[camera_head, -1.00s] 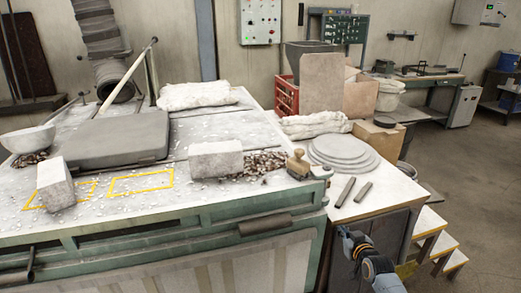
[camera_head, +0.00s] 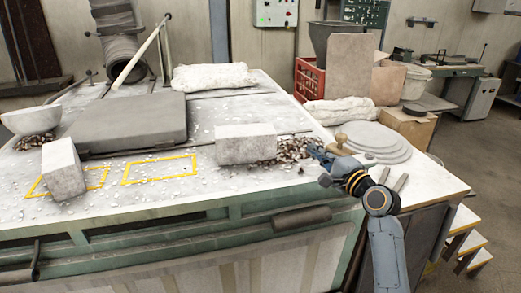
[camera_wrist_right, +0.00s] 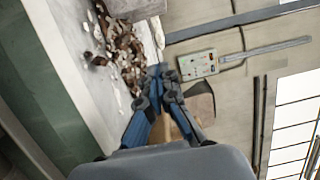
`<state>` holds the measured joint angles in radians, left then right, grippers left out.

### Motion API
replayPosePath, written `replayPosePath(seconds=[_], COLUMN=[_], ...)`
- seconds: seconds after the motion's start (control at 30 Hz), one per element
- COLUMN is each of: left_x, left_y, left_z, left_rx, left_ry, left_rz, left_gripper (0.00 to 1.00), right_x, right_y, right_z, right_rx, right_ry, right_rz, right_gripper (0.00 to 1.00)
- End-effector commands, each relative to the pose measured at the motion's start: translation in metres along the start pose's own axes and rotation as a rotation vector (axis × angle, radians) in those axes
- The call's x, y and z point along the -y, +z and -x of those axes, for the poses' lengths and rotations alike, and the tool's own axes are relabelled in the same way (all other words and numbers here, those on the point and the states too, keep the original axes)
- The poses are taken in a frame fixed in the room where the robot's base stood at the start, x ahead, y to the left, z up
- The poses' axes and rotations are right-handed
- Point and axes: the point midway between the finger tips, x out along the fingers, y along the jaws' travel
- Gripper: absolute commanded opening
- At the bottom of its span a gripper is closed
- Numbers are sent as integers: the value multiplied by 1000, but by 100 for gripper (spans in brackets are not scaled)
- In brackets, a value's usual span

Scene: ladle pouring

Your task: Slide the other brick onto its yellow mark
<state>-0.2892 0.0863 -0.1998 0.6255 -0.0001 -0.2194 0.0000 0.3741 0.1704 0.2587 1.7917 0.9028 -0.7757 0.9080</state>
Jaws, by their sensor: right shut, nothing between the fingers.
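One pale brick (camera_head: 64,168) stands tilted to the picture on the left yellow mark (camera_head: 98,178), covering much of it. The other pale brick (camera_head: 246,144) lies to the right of the empty right yellow mark (camera_head: 161,170), clear of its outline. My right gripper (camera_head: 312,150) is shut and empty, to the right of this brick, with a gap between them and brown chips (camera_head: 290,148) there. Its closed fingers (camera_wrist_right: 160,72) show in the right wrist view, with the chips (camera_wrist_right: 122,48) to their left. My left gripper is not in view.
A grey slab (camera_head: 128,122) lies behind the marks, and a white bowl (camera_head: 32,121) stands at far left. A wooden-knobbed tool (camera_head: 342,142) and stacked grey discs (camera_head: 372,142) are close to my right gripper. Pale specks cover the table top.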

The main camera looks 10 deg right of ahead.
Motion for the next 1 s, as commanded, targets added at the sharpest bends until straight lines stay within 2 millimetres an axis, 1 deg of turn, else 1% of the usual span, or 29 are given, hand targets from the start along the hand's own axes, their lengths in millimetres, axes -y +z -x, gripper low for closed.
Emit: replayPosePath(seconds=[0.03,0.1,0.17,0.23,0.33,0.47,0.63,0.73,0.77,0.8,0.9,1.0], left_x=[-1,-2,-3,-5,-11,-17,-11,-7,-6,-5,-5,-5], left_y=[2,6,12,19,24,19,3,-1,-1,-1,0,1], left_z=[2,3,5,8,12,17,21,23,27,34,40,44], left_rx=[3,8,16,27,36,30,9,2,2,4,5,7], left_ry=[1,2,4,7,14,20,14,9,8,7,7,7], left_rz=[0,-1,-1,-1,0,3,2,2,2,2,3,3], left_gripper=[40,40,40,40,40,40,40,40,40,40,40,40], right_x=[-10,-18,-20,-19,-19,-20,-21,-22,-21,-20,-20,-22], right_y=[1,1,1,1,1,1,0,1,5,14,26,34], right_z=[1,-1,-5,-14,-31,-55,-84,-99,-102,-102,-105,-107], right_rx=[-2,-2,-2,-2,-2,-2,-2,-2,-1,0,-1,-3], right_ry=[18,31,34,34,34,35,34,35,36,36,35,35], right_rz=[-16,-25,-29,-27,-27,-25,-25,-23,-24,-25,-24,-23], right_gripper=[0,0,0,0,0,0,0,0,0,0,0,0])
